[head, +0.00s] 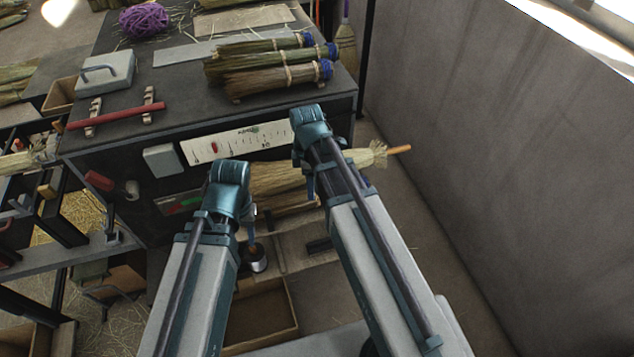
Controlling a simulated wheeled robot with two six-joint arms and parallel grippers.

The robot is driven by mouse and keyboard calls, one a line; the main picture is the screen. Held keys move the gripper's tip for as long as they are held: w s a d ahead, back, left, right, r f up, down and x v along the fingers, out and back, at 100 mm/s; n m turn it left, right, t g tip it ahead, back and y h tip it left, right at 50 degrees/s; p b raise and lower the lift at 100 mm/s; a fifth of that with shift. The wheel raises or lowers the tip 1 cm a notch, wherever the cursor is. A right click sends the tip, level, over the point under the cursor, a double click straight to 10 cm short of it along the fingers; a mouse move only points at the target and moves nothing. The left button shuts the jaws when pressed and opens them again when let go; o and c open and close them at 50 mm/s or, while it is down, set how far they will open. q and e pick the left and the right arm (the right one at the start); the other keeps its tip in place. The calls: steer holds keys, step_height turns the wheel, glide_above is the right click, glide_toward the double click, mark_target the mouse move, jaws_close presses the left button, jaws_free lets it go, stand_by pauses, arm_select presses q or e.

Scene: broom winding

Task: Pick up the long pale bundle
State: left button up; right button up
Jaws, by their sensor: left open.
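A long pale bundle (278,180) of straw lies low at the front of the dark bench, partly hidden behind my two arms. Pale straw (368,157) with an orange stick end shows to the right of my right arm; I cannot tell whether it is the same piece. My left gripper (254,246) points down beside the left end of the pale straw, open, and mostly hidden by its own arm. No grip on the bundle shows. My right gripper is hidden behind its arm.
The bench top (190,85) holds tied brown bundles (270,75) with blue ends, a purple twine ball (145,20), a grey box (105,72) and a red bar (115,115). An open wooden crate (262,315) stands below. A grey wall (500,130) bounds the right.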

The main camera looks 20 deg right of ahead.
step_height(320, 180, up, 3)
steer(key=w+d+n+p, duration=0.2)
steer(key=d+n, duration=0.1)
arm_select(q)
step_height(320, 180, down, 6)
steer(key=b, duration=0.9)
steer(key=shift+r, duration=0.25)
arm_select(e)
steer(key=f, duration=0.8)
steer(key=shift+w+a+f, duration=0.1)
steer(key=shift+a+f, duration=0.15)
steer(key=shift+f, duration=0.05)
arm_select(q)
steer(key=shift+f, duration=0.1)
arm_select(e)
steer(key=shift+f, duration=0.1)
step_height(320, 180, down, 5)
steer(key=b, duration=0.5)
steer(key=shift+w, duration=0.1)
arm_select(q)
step_height(320, 180, down, 5)
steer(key=shift+f, duration=0.1)
arm_select(e)
steer(key=c, duration=1.1)
